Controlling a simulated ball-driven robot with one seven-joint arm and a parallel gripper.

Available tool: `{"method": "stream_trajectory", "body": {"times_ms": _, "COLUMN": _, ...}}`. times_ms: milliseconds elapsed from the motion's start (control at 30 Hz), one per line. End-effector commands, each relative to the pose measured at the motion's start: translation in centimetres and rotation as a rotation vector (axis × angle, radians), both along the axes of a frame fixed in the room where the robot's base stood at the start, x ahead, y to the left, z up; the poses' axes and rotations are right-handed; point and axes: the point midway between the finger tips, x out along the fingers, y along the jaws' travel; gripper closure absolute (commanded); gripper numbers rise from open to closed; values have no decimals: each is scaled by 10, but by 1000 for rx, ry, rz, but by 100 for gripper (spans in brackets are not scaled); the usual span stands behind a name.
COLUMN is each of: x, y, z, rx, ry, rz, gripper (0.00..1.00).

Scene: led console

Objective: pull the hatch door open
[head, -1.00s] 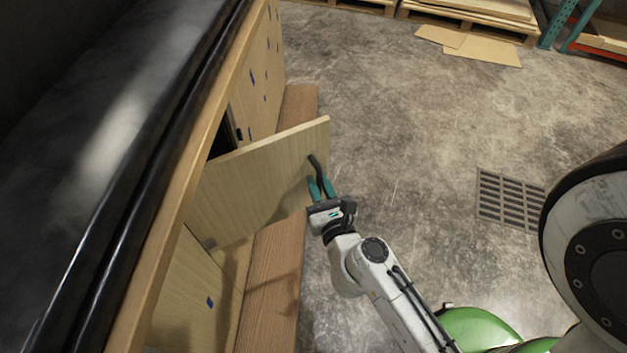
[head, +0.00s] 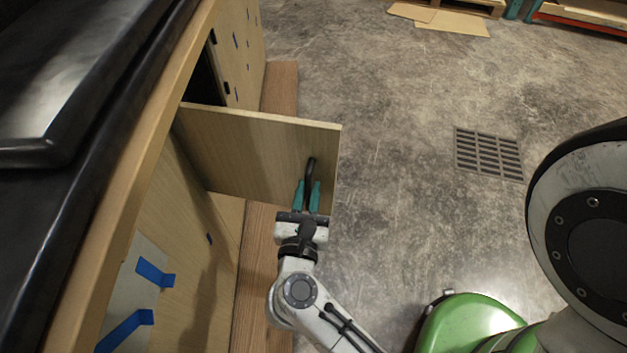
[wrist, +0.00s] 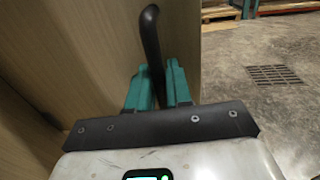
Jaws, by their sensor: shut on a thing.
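The hatch door (head: 245,150) is a light wooden panel that stands swung out from the wooden console front, with a dark opening (head: 207,80) behind it. Its black curved handle (head: 311,168) is near the door's outer edge. My gripper (head: 307,196) has its teal fingers shut on the handle. In the wrist view the handle (wrist: 151,40) rises from between the teal fingers (wrist: 157,88), and the door (wrist: 80,50) fills the left side. The lower end of the handle is hidden by the fingers.
The wooden console front (head: 160,255) with blue tape runs along the left, below a dark top (head: 60,90). A brown wooden ledge (head: 257,265) lies at its foot. The concrete floor to the right is clear, with a flat floor grate (head: 489,153). Pallets stand far back.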

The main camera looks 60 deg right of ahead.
Motion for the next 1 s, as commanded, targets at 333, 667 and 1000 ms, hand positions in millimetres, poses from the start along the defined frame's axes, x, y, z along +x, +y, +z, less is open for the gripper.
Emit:
{"method": "stream_trajectory", "body": {"times_ms": 333, "x": 1, "y": 32, "z": 0, "rx": 0, "ry": 1, "rz": 6, "gripper": 100}}
{"method": "stream_trajectory", "body": {"times_ms": 667, "x": 1, "y": 36, "z": 0, "rx": 0, "ry": 1, "rz": 7, "gripper": 100}}
{"method": "stream_trajectory", "body": {"times_ms": 1000, "x": 1, "y": 35, "z": 0, "rx": 0, "ry": 0, "rz": 6, "gripper": 65}}
